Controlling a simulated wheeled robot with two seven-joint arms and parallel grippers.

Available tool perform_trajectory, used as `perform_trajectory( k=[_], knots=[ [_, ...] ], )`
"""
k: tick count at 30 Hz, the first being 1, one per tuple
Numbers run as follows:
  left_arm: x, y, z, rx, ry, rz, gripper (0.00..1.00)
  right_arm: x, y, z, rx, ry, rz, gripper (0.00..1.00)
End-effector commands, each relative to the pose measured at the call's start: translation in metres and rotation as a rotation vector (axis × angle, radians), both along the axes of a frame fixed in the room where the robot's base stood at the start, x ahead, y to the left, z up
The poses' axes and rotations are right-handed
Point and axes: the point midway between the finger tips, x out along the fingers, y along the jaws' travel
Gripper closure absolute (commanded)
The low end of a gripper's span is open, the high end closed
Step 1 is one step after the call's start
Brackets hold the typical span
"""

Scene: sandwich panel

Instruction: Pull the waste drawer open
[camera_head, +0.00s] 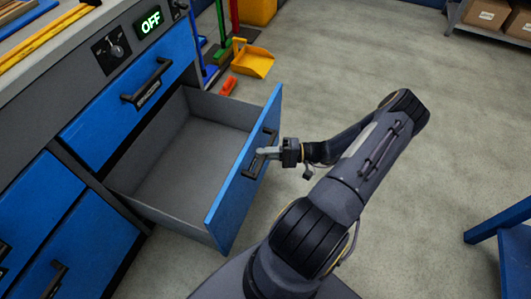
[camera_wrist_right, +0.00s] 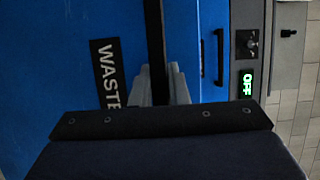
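The waste drawer (camera_head: 236,202) stands well out from the blue cabinet, and its grey inside is empty. Its black handle (camera_head: 270,131) is on the outer side of the blue front. My right gripper (camera_head: 267,152) is at this handle, in front of the drawer front. In the right wrist view the two grey fingertips (camera_wrist_right: 160,84) lie on either side of the black handle bar (camera_wrist_right: 154,40), close against it. The WASTE label (camera_wrist_right: 106,72) is beside them, partly hidden by the gripper body. My left gripper is not in view.
A closed blue drawer (camera_head: 120,110) is above, under a panel with a knob (camera_head: 115,50) and a green OFF display (camera_head: 149,22). A yellow dustpan (camera_head: 252,62) and a red object (camera_head: 228,86) are behind. A blue stand (camera_head: 505,235) is at right; floor between is clear.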

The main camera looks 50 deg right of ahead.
Motion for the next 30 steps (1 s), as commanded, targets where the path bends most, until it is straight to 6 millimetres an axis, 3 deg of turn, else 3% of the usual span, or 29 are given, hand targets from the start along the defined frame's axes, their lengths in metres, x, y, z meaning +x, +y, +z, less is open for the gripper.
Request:
perform_trajectory(
  k=[6,16,30],
  knots=[
    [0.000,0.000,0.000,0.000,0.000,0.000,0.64,0.000,0.000,0.000,-0.001,0.001,-0.001,0.64],
    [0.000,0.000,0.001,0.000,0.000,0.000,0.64,-0.004,-0.005,0.000,-0.002,0.002,-0.003,0.64],
    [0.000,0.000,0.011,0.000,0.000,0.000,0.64,-0.052,-0.053,0.000,-0.001,0.001,-0.002,0.64]
  ],
)
